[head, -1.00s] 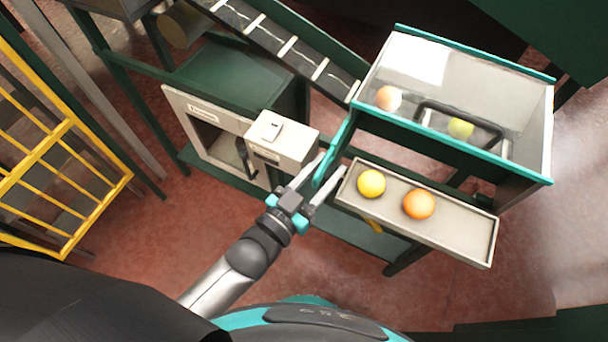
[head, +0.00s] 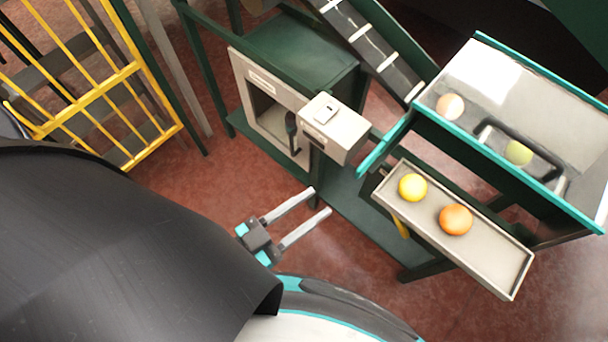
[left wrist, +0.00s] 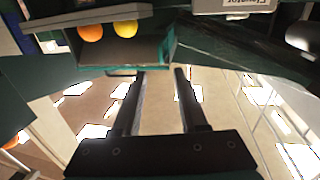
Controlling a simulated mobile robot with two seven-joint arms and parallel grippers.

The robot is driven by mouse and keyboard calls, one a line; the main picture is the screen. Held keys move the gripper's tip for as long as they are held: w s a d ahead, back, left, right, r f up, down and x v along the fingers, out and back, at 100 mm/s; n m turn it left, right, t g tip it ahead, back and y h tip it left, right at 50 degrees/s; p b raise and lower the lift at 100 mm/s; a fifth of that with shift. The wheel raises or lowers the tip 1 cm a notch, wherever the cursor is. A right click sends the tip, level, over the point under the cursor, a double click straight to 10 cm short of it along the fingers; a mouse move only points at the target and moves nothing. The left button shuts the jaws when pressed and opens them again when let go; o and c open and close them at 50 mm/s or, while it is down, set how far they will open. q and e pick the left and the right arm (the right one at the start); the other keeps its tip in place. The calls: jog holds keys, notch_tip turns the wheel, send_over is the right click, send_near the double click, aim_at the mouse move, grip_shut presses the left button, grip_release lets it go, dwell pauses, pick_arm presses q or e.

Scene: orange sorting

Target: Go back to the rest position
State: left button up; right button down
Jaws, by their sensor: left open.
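My left gripper (head: 320,201) is open and empty in the head view, over the red floor and below the grey control box. Its two fingers are apart and point up and to the right, clear of the machine. In the left wrist view the open fingers (left wrist: 158,74) reach toward the dark green frame with nothing between them. My own dark body part hides most of the left arm in the head view. My right gripper is not in view.
A grey tray (head: 486,255) holds a yellow fruit (head: 412,187) and an orange (head: 456,219). The glass-topped bin (head: 560,110) holds two more fruits. A control box (head: 335,130) and conveyor (head: 375,50) stand nearby. A yellow rack (head: 125,72) stands at left. Floor around my gripper is clear.

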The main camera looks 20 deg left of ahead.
pick_arm(q)
jog(key=shift+s+a, duration=0.25)
jog(key=shift+s, duration=0.15)
jog(key=shift+f, duration=0.1)
jog(key=s+a+f+n+g+y, duration=0.1)
jog(key=a+f+g+y, duration=0.15)
jog(key=f, duration=0.65)
jog(key=s+a+f+g+y, duration=0.1)
jog(key=a+f+g+y, duration=0.15)
jog(key=f, duration=0.65)
jog(key=s+a+f+n+g+y, duration=0.1)
jog(key=s+a+f+g, duration=0.15)
jog(key=f, duration=0.65)
jog(key=s+a+f+n+g+y+b, duration=0.1)
jog(key=s+a+f+g+y, duration=0.1)
jog(key=s+f+g, duration=0.5)
jog(key=s+f, duration=0.5)
jog(key=s, duration=0.1)
jog(key=shift+a+y, duration=0.2)
jog(key=shift+y, duration=0.2)
